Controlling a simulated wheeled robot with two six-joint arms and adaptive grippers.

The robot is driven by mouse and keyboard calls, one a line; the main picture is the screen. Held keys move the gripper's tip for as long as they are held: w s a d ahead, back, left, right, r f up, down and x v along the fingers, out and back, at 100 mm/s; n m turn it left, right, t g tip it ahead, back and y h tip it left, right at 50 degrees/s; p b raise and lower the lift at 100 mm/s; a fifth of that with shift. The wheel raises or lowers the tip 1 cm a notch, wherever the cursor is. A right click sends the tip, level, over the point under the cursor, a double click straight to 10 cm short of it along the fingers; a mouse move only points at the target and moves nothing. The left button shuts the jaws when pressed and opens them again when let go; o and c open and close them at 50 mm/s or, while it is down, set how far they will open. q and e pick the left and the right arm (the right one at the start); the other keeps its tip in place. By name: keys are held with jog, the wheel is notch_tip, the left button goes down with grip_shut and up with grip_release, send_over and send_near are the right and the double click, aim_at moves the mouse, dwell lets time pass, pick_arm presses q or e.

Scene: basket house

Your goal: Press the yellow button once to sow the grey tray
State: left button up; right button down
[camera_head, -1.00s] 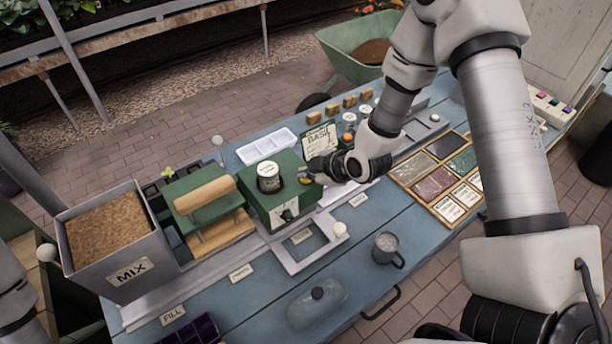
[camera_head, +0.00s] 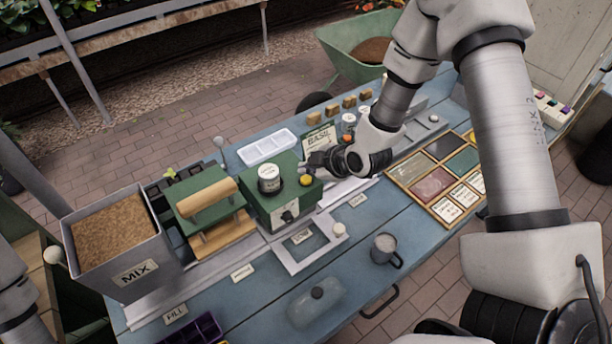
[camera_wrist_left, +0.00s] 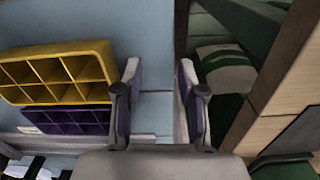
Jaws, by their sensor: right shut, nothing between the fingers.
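My right gripper (camera_head: 312,163) is shut and empty, just beyond and above the button. It looks apart from the button, which shows clear. No grey tray can be clearly made out; the inside of the machine is hidden. My left gripper (camera_wrist_left: 160,95) is open and empty in the left wrist view, with a purple tray (camera_wrist_left: 62,122) and a yellow tray (camera_wrist_left: 60,72) to its left.
A green press with a wooden handle (camera_head: 208,197) and a MIX bin (camera_head: 140,272) stand left of the machine. A mug (camera_head: 384,250) and a glass-like dome (camera_head: 315,303) stand in front. A white tray (camera_head: 266,148) lies behind. Seed packets in a wooden frame (camera_head: 408,186) lie right.

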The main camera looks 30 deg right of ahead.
aim_at(308, 180)
pick_arm(q)
jog(key=shift+r+p, duration=1.65)
jog(key=shift+r, duration=0.35)
pick_arm(e)
jog(key=shift+r, duration=2.4)
pick_arm(q)
jog(key=shift+f, duration=0.1)
pick_arm(e)
jog(key=shift+f, duration=0.1)
pick_arm(q)
jog(key=shift+s, duration=0.1)
pick_arm(e)
jog(key=shift+s, duration=0.1)
